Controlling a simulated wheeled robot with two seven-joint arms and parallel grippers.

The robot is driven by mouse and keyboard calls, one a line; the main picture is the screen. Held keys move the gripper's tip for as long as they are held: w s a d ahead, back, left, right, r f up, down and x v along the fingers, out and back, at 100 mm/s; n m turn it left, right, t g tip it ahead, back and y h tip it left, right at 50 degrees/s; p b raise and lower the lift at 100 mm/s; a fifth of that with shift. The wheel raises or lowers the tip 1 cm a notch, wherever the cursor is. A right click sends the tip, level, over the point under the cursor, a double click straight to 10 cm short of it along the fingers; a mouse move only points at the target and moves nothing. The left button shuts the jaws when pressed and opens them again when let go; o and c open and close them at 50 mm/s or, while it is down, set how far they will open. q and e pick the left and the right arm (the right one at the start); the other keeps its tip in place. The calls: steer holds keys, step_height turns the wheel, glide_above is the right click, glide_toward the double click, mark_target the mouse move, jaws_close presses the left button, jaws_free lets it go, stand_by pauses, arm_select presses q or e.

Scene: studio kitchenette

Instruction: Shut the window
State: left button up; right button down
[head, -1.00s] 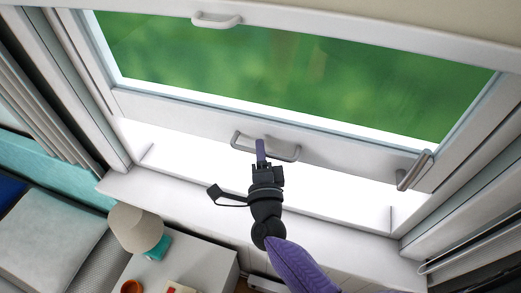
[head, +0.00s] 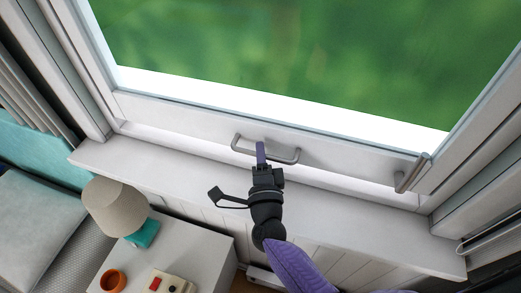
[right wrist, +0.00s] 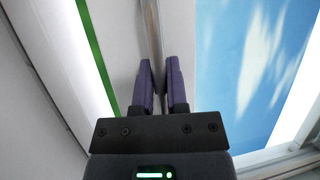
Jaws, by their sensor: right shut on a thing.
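The window (head: 338,148) has a white frame with green outside its glass. A grey metal bar handle (head: 286,158) sits on its bottom rail. My right gripper (head: 261,148) is shut on this handle, near its middle. In the right wrist view, the purple fingers (right wrist: 160,80) lie on either side of the metal bar (right wrist: 152,28). A narrow bright strip (head: 190,146) shows between the bottom rail and the sill; I cannot tell how wide the gap is. A metal latch (head: 413,173) is at the lower right. My left gripper is out of view.
The white sill (head: 200,185) below the window is bare. A nightstand (head: 205,258) stands below left with a lamp (head: 115,205), an orange cup (head: 113,280) and small items. A bed (head: 35,235) is at the far left. Curtains (head: 35,95) hang at the left side.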

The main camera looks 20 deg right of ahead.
step_height(320, 180, down, 4)
steer(key=shift+r+b, duration=0.25)
steer(key=shift+b, duration=0.7)
steer(key=shift+f+b, duration=0.4)
steer(key=shift+f, duration=0.05)
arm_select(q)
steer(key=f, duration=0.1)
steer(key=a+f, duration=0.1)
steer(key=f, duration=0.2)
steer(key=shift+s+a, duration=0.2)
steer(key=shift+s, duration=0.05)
arm_select(e)
steer(key=shift+s+f, duration=0.1)
steer(key=c, duration=0.7)
jaws_free()
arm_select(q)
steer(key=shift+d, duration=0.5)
arm_select(e)
steer(key=shift+o, duration=0.2)
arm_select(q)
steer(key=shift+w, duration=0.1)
